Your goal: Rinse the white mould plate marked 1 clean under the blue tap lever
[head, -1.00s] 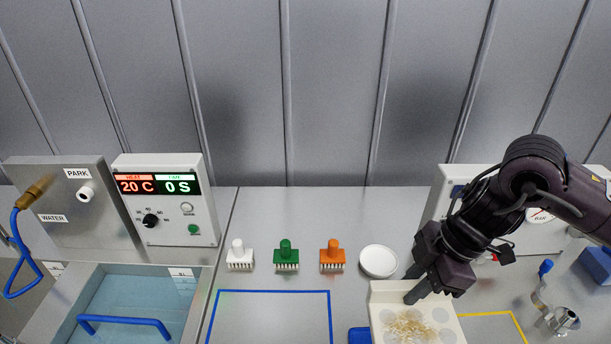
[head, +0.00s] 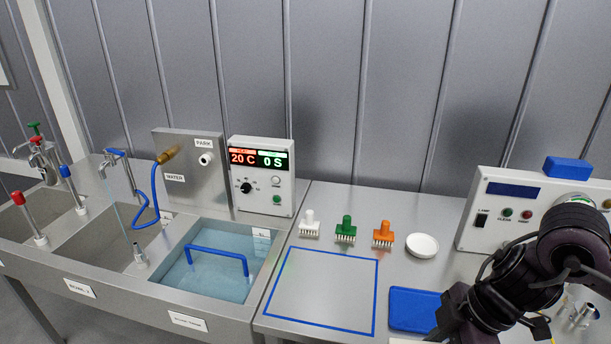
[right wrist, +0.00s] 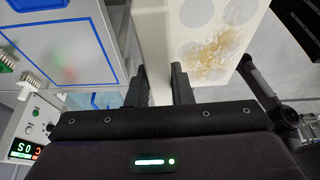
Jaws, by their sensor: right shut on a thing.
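A white mould plate (right wrist: 217,45) with several round grey spots and yellow-brown residue is held between the fingers of my right gripper (right wrist: 160,85). In the head view only a sliver of the plate (head: 405,341) shows at the bottom edge, beside my right gripper (head: 448,328). Its mark cannot be read. The tap with the blue lever (head: 115,152) stands at the left behind the middle sink bowl (head: 95,245), far from the plate. A thin pale streak, perhaps water, runs down below this tap. My left gripper is out of view.
A water tank (head: 215,272) with a blue handle lies between the bowls and the blue-outlined worktop area (head: 325,290). White, green (head: 346,230) and orange brushes and a white round dish (head: 422,245) stand behind it. A blue mat (head: 412,310) lies at right. Posts (head: 30,218) rise by the sinks.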

